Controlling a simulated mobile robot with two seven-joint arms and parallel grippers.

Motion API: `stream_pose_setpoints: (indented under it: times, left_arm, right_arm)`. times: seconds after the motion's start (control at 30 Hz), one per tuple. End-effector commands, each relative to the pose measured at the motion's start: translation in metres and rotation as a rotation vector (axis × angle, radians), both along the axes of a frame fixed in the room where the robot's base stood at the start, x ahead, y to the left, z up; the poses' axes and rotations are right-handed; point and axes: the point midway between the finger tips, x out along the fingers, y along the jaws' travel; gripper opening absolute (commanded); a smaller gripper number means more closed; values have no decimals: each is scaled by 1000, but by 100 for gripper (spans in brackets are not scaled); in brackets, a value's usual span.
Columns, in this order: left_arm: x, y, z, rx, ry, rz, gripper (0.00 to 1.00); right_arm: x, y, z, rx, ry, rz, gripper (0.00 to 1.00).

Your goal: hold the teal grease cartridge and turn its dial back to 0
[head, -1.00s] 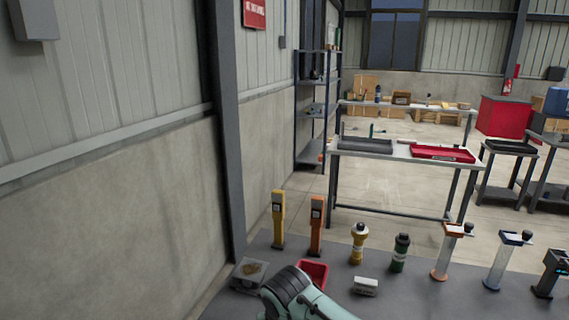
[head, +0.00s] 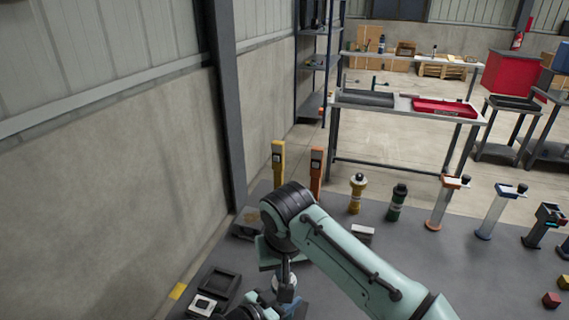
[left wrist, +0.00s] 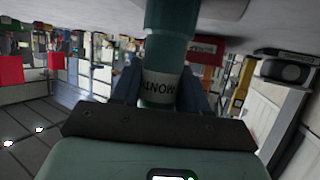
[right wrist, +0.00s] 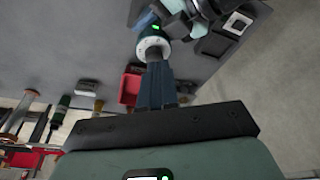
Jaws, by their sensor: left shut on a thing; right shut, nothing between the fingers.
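The teal grease cartridge (left wrist: 168,48) stands between the fingers of my left gripper (left wrist: 160,72) in the left wrist view, its white lettered label showing between them. My left gripper is shut on it. In the right wrist view a round white end piece with a green mark, apparently the dial (right wrist: 153,45), lies just past the tips of my right gripper (right wrist: 156,68). The right fingers are shut together and empty; I cannot tell whether they touch the dial. In the head view my right gripper (head: 286,290) points down at the lower edge, and the cartridge is mostly hidden.
A black tray (head: 221,284) lies on the grey bench left of my grippers. A red bin (right wrist: 130,90) is close by in the right wrist view. Yellow (head: 357,192) and green (head: 397,202) cartridges stand behind my right arm.

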Motion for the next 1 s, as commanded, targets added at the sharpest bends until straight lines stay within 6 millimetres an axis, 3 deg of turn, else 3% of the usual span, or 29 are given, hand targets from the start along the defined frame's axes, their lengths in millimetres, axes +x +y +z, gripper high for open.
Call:
stream_pose_setpoints:
  times: [0.27, 0.53, 1.0]
  left_arm:
    - [-1, 2, -4, 4, 9, 2, 0]
    - [0, 2, -4, 5, 9, 3, 0]
    - [0, 3, -4, 5, 7, 5, 0]
  right_arm:
    - [0, 0, 1, -1, 1, 0, 0]
    - [9, -22, 9, -22, -11, 1, 0]
    - [9, -24, -44, -22, -9, -1, 0]
